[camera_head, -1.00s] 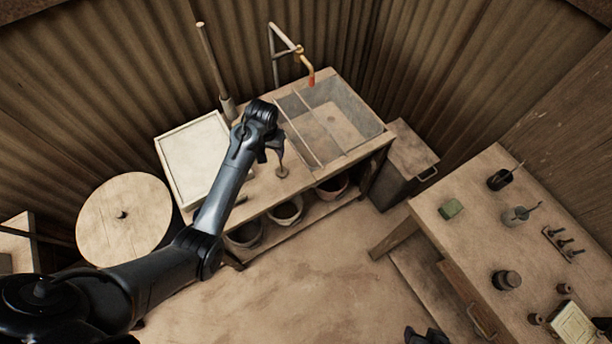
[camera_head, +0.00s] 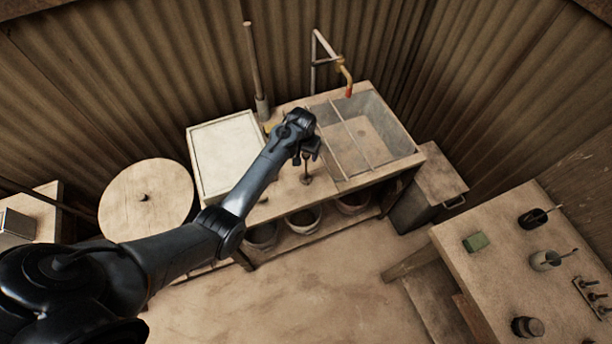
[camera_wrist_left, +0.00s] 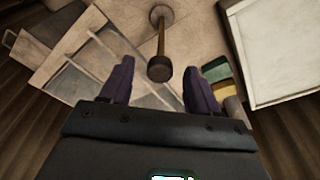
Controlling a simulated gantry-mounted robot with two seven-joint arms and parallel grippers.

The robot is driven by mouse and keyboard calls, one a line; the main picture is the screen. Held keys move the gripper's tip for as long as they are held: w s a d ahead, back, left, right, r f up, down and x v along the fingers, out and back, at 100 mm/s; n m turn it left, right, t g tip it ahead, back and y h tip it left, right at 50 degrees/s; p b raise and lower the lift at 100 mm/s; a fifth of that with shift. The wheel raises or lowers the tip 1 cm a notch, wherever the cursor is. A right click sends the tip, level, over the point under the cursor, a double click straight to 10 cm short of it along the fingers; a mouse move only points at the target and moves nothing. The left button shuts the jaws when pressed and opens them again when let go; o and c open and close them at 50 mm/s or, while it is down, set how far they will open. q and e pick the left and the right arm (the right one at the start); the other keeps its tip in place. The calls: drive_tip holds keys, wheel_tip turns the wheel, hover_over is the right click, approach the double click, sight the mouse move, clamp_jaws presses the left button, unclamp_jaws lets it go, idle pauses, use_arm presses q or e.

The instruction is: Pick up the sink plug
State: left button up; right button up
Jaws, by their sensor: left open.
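The sink plug (camera_head: 306,179) stands upright on the wooden counter, just left of the sink (camera_head: 384,128) and near the counter's front edge. In the left wrist view the plug (camera_wrist_left: 161,42) is a rod with a dark knob on top and a round base. My left gripper (camera_head: 308,157) is open above it, and partly hides it in the head view. In the left wrist view the knob shows between the two spread fingers of the left gripper (camera_wrist_left: 169,66). I cannot tell whether they touch it. My right gripper is not in view.
A white tray (camera_head: 191,146) lies left on the counter. A tap (camera_head: 346,82) rises behind the sink. Buckets (camera_head: 304,218) stand on the shelf below. A green block (camera_wrist_left: 216,69) and a yellow one (camera_wrist_left: 223,90) lie beside my right-hand finger in the wrist view.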

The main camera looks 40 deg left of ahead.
use_arm(q)
drive_tip(key=shift+w+f, duration=0.15)
drive_tip(key=shift+f, duration=1.05)
drive_tip(key=shift+a, duration=0.1)
clamp_jaws()
